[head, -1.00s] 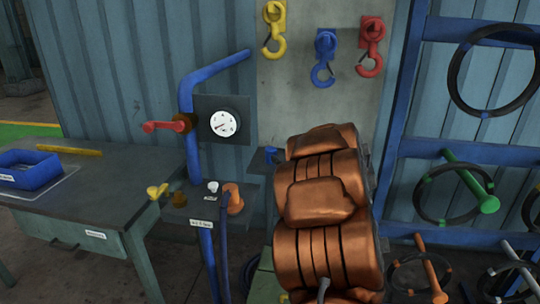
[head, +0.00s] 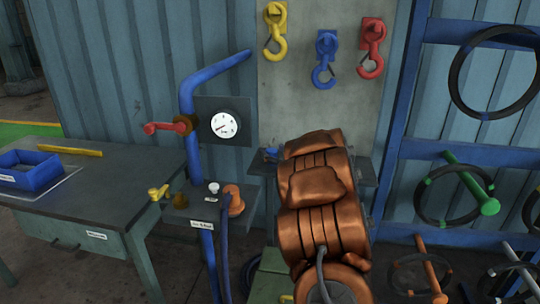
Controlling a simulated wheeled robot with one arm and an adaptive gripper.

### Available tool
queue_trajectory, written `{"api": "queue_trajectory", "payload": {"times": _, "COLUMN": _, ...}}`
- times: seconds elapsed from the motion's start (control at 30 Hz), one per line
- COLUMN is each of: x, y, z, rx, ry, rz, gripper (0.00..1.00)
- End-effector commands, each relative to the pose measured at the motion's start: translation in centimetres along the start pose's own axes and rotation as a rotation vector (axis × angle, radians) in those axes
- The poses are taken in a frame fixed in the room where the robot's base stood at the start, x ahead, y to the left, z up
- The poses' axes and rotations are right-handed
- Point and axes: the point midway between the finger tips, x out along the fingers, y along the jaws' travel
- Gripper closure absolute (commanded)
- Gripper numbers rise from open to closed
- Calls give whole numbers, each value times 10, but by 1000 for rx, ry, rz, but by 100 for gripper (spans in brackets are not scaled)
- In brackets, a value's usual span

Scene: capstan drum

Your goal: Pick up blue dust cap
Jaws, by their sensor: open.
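A small blue item (head: 270,154) shows at the left edge of my copper-coloured arm, at a dark ledge against the wall. It is partly covered and too small for me to tell whether it is the blue dust cap. No other blue cap stands out. My arm rises from the bottom of the head view right of centre. My gripper does not show; the arm's links cover the area beyond them.
A pipe stand carries a gauge (head: 223,124), a red lever (head: 163,127) and an orange fitting (head: 233,199). A workbench (head: 100,190) with a blue tray (head: 28,172) stands left. Hooks hang above. A blue rack (head: 398,150) with cables stands right.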

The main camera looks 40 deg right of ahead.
Motion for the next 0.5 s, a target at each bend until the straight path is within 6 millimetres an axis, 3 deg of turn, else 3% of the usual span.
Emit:
{"api": "queue_trajectory", "payload": {"times": 0.1, "x": 10, "y": 0, "z": 0, "rx": 2, "ry": 0, "rz": 0, "gripper": 28}}
{"api": "queue_trajectory", "payload": {"times": 0.33, "x": 11, "y": -1, "z": 1, "rx": 2, "ry": 0, "rz": 0, "gripper": 29}}
{"api": "queue_trajectory", "payload": {"times": 0.5, "x": 11, "y": -1, "z": 1, "rx": 2, "ry": 0, "rz": -1, "gripper": 47}}
